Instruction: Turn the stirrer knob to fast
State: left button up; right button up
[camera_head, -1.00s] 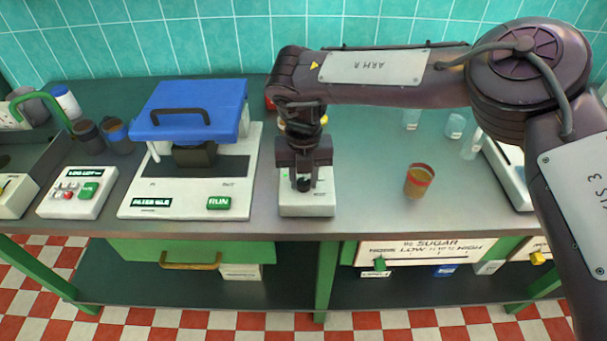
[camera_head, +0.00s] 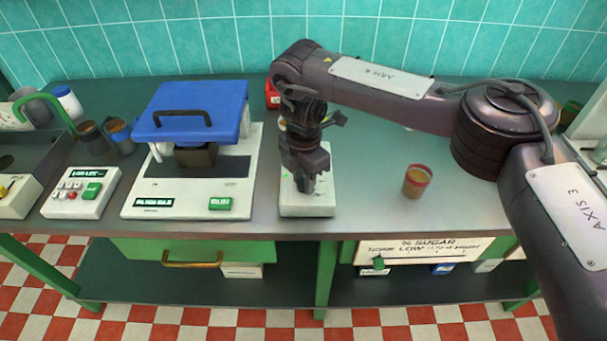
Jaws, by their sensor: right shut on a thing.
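The stirrer (camera_head: 316,210) is a small white box on the bench, just right of the blue-lidded machine. My right gripper (camera_head: 304,187) points down onto the front part of its top. It is shut on the stirrer knob, which the fingers and wrist hide almost entirely. The knob's pointer and the setting marks cannot be read here. My right arm comes in from the right, and its wrist covers the back of the stirrer. My left gripper is not in view.
The blue-lidded machine (camera_head: 190,110) with a green RUN button stands close on the left. A white button box (camera_head: 80,193) is further left. An amber beaker (camera_head: 416,181) stands to the right, with bare bench between it and the stirrer. A sugar scale panel (camera_head: 425,250) is below the bench edge.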

jog(key=m+p, duration=0.1)
jog(key=m, duration=0.1)
jog(key=m+p, duration=0.2)
jog(key=shift+w+r+m, duration=0.1)
jog(key=shift+r+m, duration=0.1)
jog(key=shift+m, duration=0.2)
dwell(0.4)
jog(key=o, duration=1)
jog(key=shift+f, duration=0.1)
notch_tip(320, 180, up, 8)
jog(key=shift+f+p, duration=0.1)
jog(key=shift+p, duration=0.25)
